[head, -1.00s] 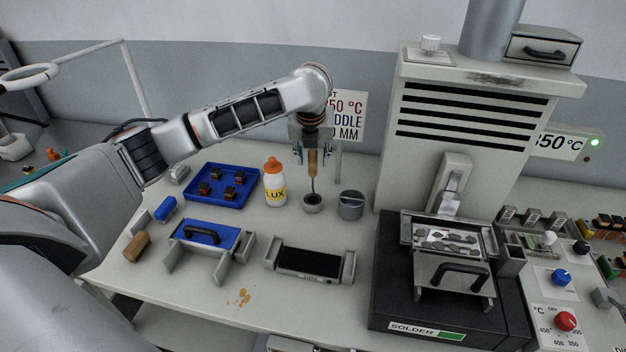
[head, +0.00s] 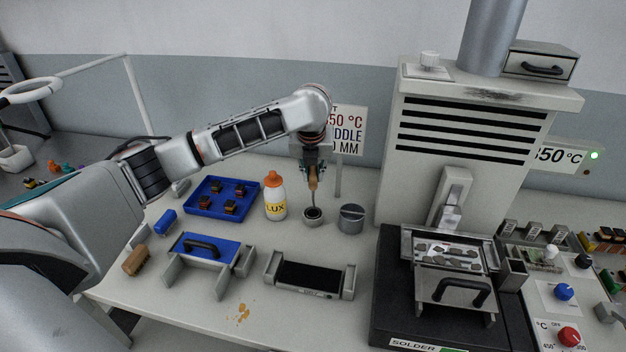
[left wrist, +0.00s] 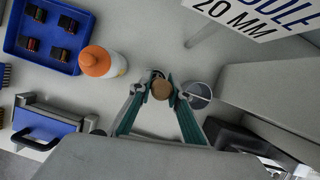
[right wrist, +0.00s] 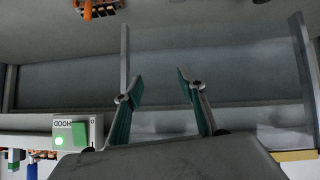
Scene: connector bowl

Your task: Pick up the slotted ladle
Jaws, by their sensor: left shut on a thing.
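My left gripper (head: 313,170) points down from above and is shut on the wooden handle. In the left wrist view the handle's round end (left wrist: 161,90) sits between the left fingertips (left wrist: 162,86).
A blue tray (head: 205,207) lies further left. The solder machine (head: 440,270) fills the right. A sign (head: 350,128) stands behind.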

